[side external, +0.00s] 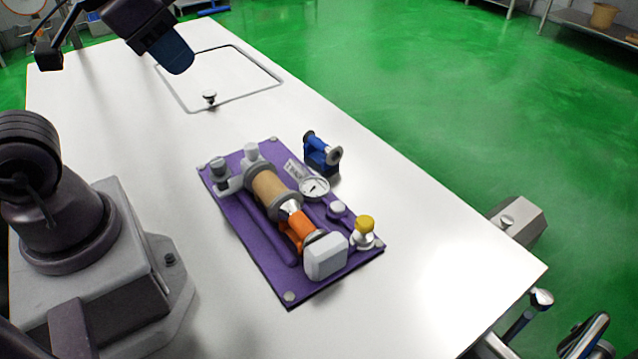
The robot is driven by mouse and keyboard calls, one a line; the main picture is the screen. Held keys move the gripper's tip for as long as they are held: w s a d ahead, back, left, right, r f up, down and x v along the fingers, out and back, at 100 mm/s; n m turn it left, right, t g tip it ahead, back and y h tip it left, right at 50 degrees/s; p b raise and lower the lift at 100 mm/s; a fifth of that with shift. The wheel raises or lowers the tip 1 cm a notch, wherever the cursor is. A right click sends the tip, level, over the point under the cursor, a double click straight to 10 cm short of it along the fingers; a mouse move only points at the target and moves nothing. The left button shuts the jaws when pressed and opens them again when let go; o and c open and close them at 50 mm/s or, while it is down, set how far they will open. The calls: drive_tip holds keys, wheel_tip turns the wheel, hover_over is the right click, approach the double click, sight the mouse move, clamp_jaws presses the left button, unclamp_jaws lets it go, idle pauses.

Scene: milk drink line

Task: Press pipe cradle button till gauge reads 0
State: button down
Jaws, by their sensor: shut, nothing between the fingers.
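The pipe cradle is a purple board (238,207) lying flat on the table, carrying a horizontal pipe with a tan section (273,192) and an orange section (297,228). A round white-faced gauge (314,188) sits beside the pipe; its reading is too small to tell. Near it are a low white round cap (338,209) and a yellow-topped knob (364,225); I cannot tell which is the button. My gripper (178,62), with a blue end, is shut and empty at the upper left, above the table and well away from the cradle.
A blue fitting with grey discs (321,154) stands by the board's far right edge. A small knob (209,96) stands at the outlined rectangle's (235,101) near edge. The white table (420,255) is clear right of the board. A grey box-like fixture (518,219) sits at its right edge.

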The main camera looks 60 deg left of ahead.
drive_tip(key=g, duration=0.6)
hover_over(338, 205)
wheel_tip(338, 205, down, 18)
drive_tip(key=shift+w+a+r, duration=0.2)
wheel_tip(338, 205, down, 14)
drive_tip(key=shift+s+d+f, duration=0.1)
drive_tip(key=shift+s+d, duration=0.05)
